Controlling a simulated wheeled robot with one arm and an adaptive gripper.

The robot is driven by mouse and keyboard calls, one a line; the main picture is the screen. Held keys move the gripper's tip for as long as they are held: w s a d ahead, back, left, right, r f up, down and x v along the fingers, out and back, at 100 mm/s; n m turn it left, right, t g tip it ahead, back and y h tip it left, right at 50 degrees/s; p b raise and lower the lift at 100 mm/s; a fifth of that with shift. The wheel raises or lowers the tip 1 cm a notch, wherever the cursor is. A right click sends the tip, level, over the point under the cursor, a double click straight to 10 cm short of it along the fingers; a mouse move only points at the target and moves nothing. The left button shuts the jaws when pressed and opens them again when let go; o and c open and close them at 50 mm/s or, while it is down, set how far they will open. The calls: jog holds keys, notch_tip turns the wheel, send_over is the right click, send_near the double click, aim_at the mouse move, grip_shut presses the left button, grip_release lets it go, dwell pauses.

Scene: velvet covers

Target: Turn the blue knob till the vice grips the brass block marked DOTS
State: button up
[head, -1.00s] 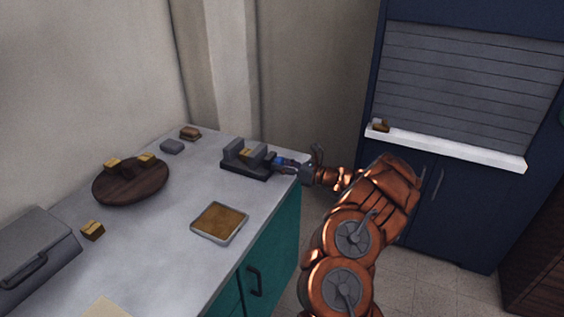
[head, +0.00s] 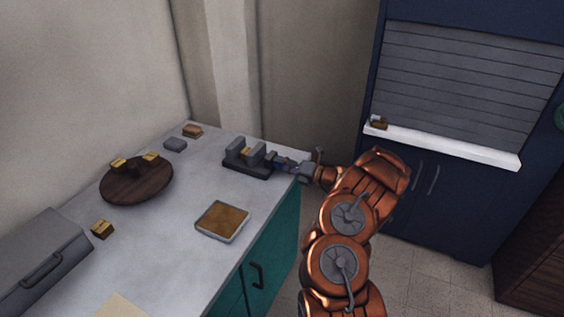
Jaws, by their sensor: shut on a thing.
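The dark grey vice (head: 247,167) stands near the back right edge of the counter. A brass block (head: 246,152) sits between its jaws; its marking is too small to read, and I cannot tell whether both jaws touch it. The blue knob (head: 279,160) is on the vice's right side, mostly covered by my gripper. My gripper (head: 288,164) reaches in from the right and is shut on the knob.
A round wooden board (head: 136,188) carries brass-topped blocks. Another brass block (head: 102,229), a brown-topped tray (head: 222,221) and a grey box (head: 40,262) are on the counter (head: 180,240). A white ledge (head: 440,147) holds a small block (head: 378,122).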

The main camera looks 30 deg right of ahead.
jog(key=shift+m+p, duration=0.4)
jog(key=shift+m, duration=0.9)
jog(key=o, duration=1.2)
jog(key=shift+c, duration=0.2)
